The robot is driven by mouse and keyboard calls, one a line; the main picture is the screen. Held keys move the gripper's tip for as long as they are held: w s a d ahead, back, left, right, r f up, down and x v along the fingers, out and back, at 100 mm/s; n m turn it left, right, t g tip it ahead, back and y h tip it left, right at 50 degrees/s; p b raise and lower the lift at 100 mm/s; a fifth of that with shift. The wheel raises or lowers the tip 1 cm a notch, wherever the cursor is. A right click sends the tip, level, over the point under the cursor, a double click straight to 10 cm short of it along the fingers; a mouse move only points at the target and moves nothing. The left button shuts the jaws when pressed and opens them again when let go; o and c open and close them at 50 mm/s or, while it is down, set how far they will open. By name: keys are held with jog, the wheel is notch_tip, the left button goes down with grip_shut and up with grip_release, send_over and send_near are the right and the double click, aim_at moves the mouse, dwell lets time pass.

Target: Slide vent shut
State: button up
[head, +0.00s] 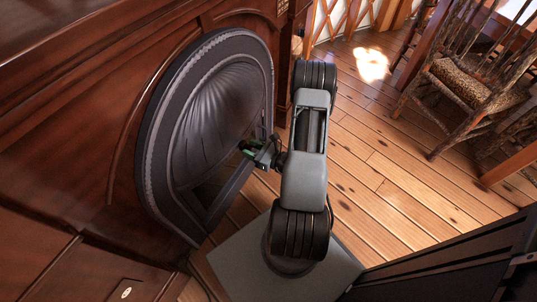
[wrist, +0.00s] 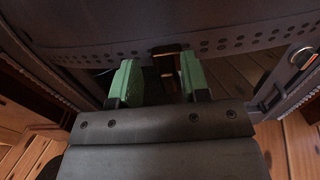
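A dark grey arched metal insert (head: 158,150) with a fluted, shell-like cover (head: 222,110) is set in the wooden cabinet. Its lower part has an open dark gap. In the wrist view a dark metal band (wrist: 235,42) with rows of round holes crosses the top; I take it to be part of the vent. My gripper (head: 258,152) is at the lower right of the cover. In the wrist view its green fingertips (wrist: 160,78) are apart, just below the band. A small dark notch with brown pieces shows between them. I cannot tell whether the fingers touch anything.
A round metal knob or ring (wrist: 303,58) sits on the frame at the right of the wrist view. The wooden cabinet (head: 85,100) stands left. Plank floor (head: 385,180) is clear to the right, with a rustic chair (head: 470,85) beyond.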

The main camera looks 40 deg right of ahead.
jog(key=p+v, duration=0.1)
jog(key=v, duration=1.1)
jog(key=shift+p, duration=0.4)
jog(key=shift+d+r, duration=0.1)
jog(key=a+r+n+g+h+p, duration=0.2)
jog(key=a+r+n+g+p, duration=0.2)
jog(key=r+n+p, duration=0.5)
jog(key=a+r+n+g+h+p, duration=0.3)
jog(key=a+r+n+p, duration=0.4)
jog(key=r, duration=1.8)
jog(key=a+r+n+g+h+p, duration=0.2)
jog(key=a+r+n+g+p, duration=0.3)
jog(key=r+n+p, duration=0.6)
notch_tip(320, 180, up, 7)
jog(key=n, duration=0.4)
jog(key=shift+w+a+g+h, duration=0.3)
jog(key=shift+w+a+g, duration=0.05)
jog(key=shift+w+g, duration=0.05)
